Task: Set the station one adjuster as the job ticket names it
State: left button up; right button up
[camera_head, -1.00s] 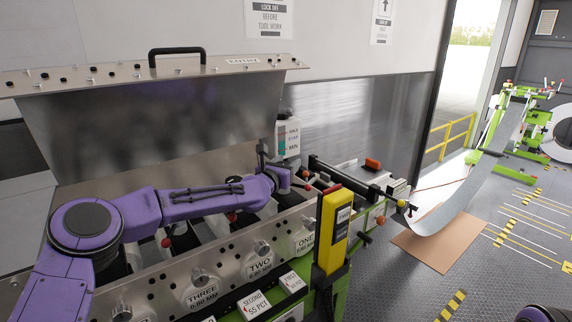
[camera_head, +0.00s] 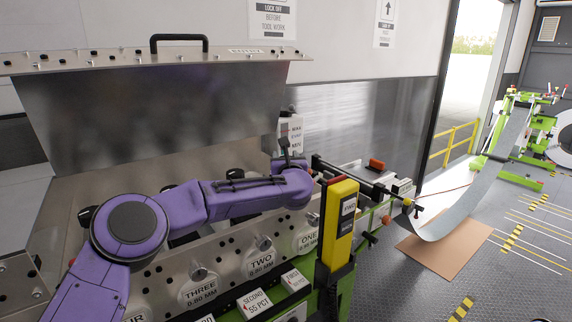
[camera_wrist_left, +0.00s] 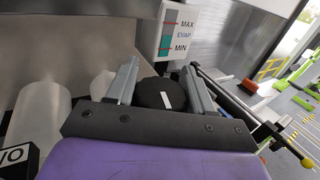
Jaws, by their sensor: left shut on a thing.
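My left gripper (camera_head: 291,158) is at the right end of the machine, behind the station ONE plate (camera_head: 308,241). In the left wrist view its two grey fingers (camera_wrist_left: 160,88) stand either side of a round black knob (camera_wrist_left: 158,98) with a white mark line and are shut on it. The white line is tilted slightly. In the head view my wrist hides the knob. Small tickets on the front rail read "SECOND 55 PCT" (camera_head: 256,303) and "FIRST" (camera_head: 293,280), whose lower line is too small to read. My right gripper is out of view.
Plates TWO (camera_head: 262,263) and THREE (camera_head: 198,290) stand left of ONE. A raised steel cover (camera_head: 150,105) stands behind. A yellow and black pendant (camera_head: 339,225) is in front at right. A MAX/MIN gauge (camera_wrist_left: 176,36) is just beyond the knob. Floor at right is mostly clear.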

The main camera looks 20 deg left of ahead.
pick_arm(q)
jog(key=shift+n+y, duration=0.3)
jog(key=shift+y, duration=0.1)
jog(key=o, duration=1)
jog(key=shift+c, duration=0.2)
jog(key=shift+r, duration=0.2)
notch_tip(320, 180, up, 3)
jog(key=shift+f+b, duration=0.1)
jog(key=shift+b, duration=0.65)
jog(key=s+d+r+b, duration=0.3)
jog(key=s+r+b, duration=0.3)
jog(key=s+r, duration=0.3)
jog(key=s, duration=0.4)
jog(key=shift+s+d+r, duration=0.2)
jog(key=shift+d+r, duration=0.2)
